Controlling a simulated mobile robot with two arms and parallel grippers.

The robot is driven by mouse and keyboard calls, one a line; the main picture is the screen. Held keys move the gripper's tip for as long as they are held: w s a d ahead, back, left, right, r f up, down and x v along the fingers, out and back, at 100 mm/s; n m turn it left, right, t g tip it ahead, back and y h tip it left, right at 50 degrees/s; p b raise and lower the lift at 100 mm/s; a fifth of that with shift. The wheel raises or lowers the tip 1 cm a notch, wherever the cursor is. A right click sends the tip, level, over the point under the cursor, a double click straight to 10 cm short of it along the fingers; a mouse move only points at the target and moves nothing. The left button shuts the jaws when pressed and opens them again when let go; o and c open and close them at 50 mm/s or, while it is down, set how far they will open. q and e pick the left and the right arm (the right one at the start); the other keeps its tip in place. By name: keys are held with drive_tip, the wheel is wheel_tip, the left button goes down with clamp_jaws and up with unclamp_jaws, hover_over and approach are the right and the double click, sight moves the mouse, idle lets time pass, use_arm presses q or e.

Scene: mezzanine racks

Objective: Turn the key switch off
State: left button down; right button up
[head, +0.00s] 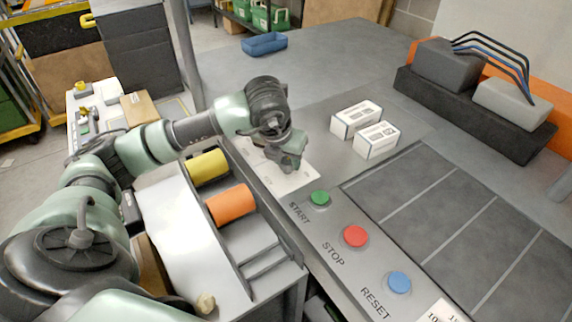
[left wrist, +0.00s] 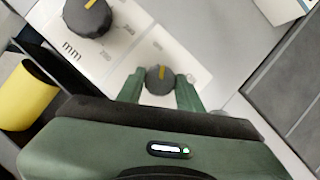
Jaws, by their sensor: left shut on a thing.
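A small dark round switch with a yellow mark (left wrist: 160,78) sits on a white plate, the only thing between my fingers, so I take it as the key switch. My left gripper (left wrist: 158,92) is shut on it, one green finger at each side. Its yellow mark is slightly tilted from upright in the left wrist view. In the head view my left gripper (head: 290,165) is down at the white plate (head: 298,181) and hides the switch. A larger dark knob with a yellow mark (left wrist: 87,17) is beside it. My right gripper is not in view.
Green START (head: 319,198), red STOP (head: 355,236) and blue RESET (head: 399,282) buttons line the panel's front. Two white boxes (head: 356,117) stand behind the plate. Yellow (head: 206,167) and orange (head: 231,204) cylinders lie in a rack at the left.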

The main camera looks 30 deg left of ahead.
use_arm(q)
drive_tip(key=shift+d+n+y+b, duration=0.1)
drive_tip(key=shift+n+y+b, duration=0.35)
drive_tip(key=shift+n, duration=0.65)
drive_tip(key=c, duration=0.9)
unclamp_jaws()
drive_tip(key=shift+c, duration=0.2)
drive_tip(key=v, duration=0.7)
drive_tip(key=shift+r+b, duration=0.3)
drive_tip(key=shift+r, duration=0.1)
